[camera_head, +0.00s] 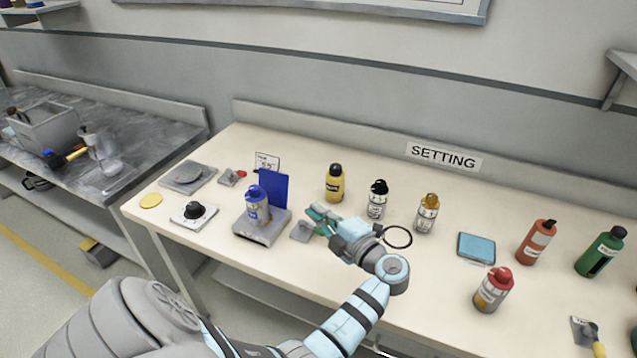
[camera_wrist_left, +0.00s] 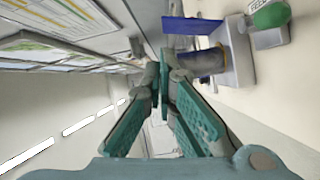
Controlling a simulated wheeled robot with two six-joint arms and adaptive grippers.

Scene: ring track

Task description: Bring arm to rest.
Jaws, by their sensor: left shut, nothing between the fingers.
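My left gripper (camera_head: 318,216) has green fingers and hovers over the middle of the bench, just right of a blue-capped bottle (camera_head: 258,207). Its fingers are closed with nothing between them, and its fingertips also show in the left wrist view (camera_wrist_left: 160,75). The bottle stands on a grey stand (camera_head: 262,233) in front of a blue upright panel (camera_head: 274,188); the panel also shows in the left wrist view (camera_wrist_left: 190,26). My left arm reaches in from the lower left. My right gripper does not show.
The bench (camera_head: 440,270) holds several bottles, including a yellow one (camera_head: 335,184) and a red-capped one (camera_head: 493,290). A black ring (camera_head: 397,237) shows beside my wrist. A blue pad (camera_head: 476,248) lies farther right. Bare bench lies between the bottles. A second bench (camera_head: 130,110) stands at left.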

